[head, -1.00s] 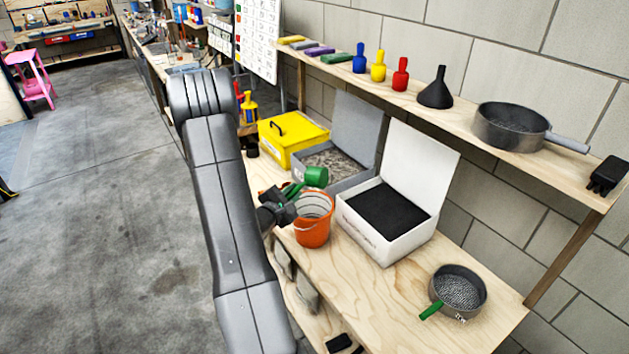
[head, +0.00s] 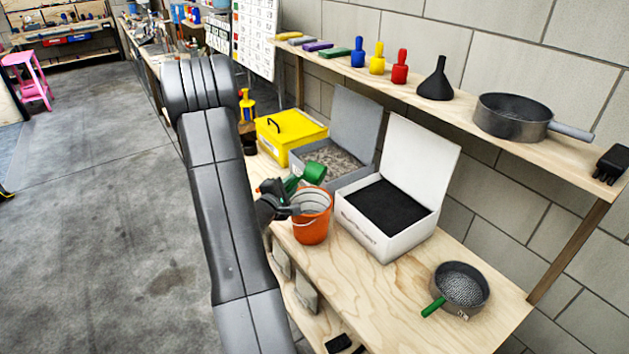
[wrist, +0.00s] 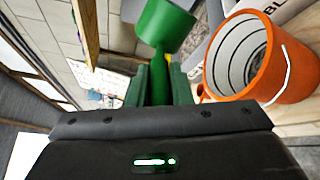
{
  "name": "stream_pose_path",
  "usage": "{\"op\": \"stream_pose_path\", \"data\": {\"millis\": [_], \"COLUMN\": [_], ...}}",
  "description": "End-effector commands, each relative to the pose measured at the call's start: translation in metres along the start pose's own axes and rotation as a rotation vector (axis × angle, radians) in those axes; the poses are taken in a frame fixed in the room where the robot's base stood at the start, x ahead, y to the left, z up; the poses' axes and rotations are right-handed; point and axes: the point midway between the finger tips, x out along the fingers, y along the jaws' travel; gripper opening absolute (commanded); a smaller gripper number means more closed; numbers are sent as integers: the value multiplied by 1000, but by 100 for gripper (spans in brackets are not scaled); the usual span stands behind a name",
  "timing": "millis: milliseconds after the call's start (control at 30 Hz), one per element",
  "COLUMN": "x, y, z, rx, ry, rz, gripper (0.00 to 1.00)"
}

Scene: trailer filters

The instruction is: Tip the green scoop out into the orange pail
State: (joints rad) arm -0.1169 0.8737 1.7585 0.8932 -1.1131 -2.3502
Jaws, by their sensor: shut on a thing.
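The green scoop (head: 314,173) is held in my gripper (head: 286,196), above the back rim of the orange pail (head: 312,226). In the wrist view the scoop (wrist: 165,27) points away from my gripper (wrist: 157,82), whose fingers are shut on its handle. The orange pail (wrist: 258,85) shows there on the right, apart from the scoop, with its white wire handle and an inside that looks empty where visible. What the scoop holds is hidden in both views.
Right of the pail is an open white box (head: 375,240) of dark material. Behind it are an open grey box (head: 305,167) of grey grains and a yellow case (head: 285,142). A sieve pan (head: 460,290) stands at the front right. A shelf (head: 560,153) runs above.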

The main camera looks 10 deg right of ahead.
Motion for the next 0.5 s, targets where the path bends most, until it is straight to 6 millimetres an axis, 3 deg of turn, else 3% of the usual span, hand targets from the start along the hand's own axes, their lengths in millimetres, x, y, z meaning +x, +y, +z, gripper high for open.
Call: {"op": "stream_pose_path", "data": {"millis": [500], "x": [-1], "y": [7], "z": [3], "rx": [501], "ry": [44], "rz": [43], "gripper": [0]}}
